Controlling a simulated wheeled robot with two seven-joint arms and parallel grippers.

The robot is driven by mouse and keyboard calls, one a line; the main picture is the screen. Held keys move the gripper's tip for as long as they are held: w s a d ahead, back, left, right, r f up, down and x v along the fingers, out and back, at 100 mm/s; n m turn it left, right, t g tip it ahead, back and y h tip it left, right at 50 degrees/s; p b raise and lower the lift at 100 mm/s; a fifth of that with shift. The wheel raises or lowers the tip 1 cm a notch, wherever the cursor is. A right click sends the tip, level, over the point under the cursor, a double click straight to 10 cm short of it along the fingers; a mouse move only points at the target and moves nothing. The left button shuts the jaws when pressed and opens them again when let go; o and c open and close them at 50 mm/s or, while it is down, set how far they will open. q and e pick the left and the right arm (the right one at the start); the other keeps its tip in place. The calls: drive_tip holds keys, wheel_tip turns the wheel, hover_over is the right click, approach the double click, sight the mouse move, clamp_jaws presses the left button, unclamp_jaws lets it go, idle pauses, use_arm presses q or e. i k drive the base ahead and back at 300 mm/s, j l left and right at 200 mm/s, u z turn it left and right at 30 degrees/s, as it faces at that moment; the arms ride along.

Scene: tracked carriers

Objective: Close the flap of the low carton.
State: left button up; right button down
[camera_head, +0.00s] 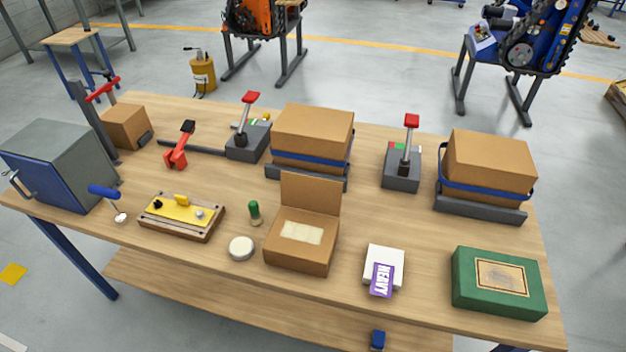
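The low carton (292,257) is a brown cardboard box near the front middle of the wooden table. Its flap (310,192) stands upright along the back edge, so the carton is open. A pale cream piece (301,232) shows in the opening. Neither of my grippers is in view.
A white box labelled HEAVY (384,262) and a green box (497,284) stand to the right. A round white tin (241,248) and a green-handled tool (254,212) are close on the left. A strapped carton (312,132) is right behind the flap.

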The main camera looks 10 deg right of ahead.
sight(318, 194)
drive_tip(key=k+l+u, duration=0.45)
drive_tip(key=k, duration=0.35)
drive_tip(key=k+l+u, duration=0.2)
drive_tip(key=k, duration=0.2)
